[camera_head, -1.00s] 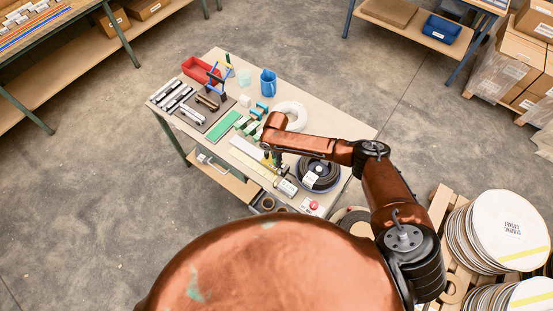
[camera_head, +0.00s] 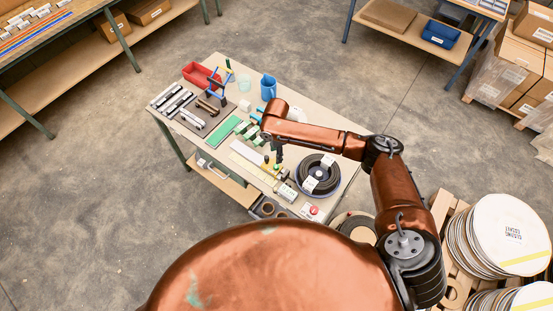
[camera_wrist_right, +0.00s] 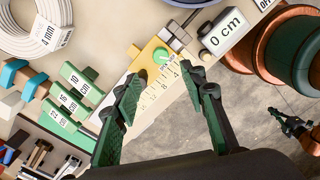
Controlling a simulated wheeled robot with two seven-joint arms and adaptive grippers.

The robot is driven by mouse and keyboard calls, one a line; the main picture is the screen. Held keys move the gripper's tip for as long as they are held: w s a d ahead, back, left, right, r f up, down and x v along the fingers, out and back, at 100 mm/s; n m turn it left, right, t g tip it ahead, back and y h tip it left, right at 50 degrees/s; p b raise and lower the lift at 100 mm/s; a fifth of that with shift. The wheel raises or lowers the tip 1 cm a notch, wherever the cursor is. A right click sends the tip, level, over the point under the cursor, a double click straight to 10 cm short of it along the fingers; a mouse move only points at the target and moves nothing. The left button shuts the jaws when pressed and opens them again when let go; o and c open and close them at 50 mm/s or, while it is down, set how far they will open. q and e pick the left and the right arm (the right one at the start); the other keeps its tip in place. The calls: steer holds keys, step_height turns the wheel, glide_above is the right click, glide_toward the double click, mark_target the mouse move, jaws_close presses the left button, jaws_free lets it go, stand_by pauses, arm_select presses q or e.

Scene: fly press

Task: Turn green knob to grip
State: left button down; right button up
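The green knob (camera_wrist_right: 160,56) sits on a yellow block at the end of a ruler strip (camera_wrist_right: 152,92) in the right wrist view. In the head view the knob (camera_head: 277,167) is a tiny green spot just below my right gripper (camera_head: 274,152). In the wrist view my right gripper (camera_wrist_right: 167,82) is open, with its two green-padded fingers spread and nothing between them. The knob lies beyond the fingertips, nearer the left finger, and appears apart from both. A dark gripper-like part (camera_wrist_right: 295,128), likely my left gripper, shows small at the right edge; its opening is unclear.
Green labelled blocks (camera_wrist_right: 75,88) and a white coil (camera_wrist_right: 45,25) lie left. A dark coil (camera_head: 318,176) and a red button (camera_head: 314,210) are near the bench's right end.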

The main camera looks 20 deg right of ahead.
steer(key=shift+r, duration=1.3)
steer(key=shift+s, duration=0.1)
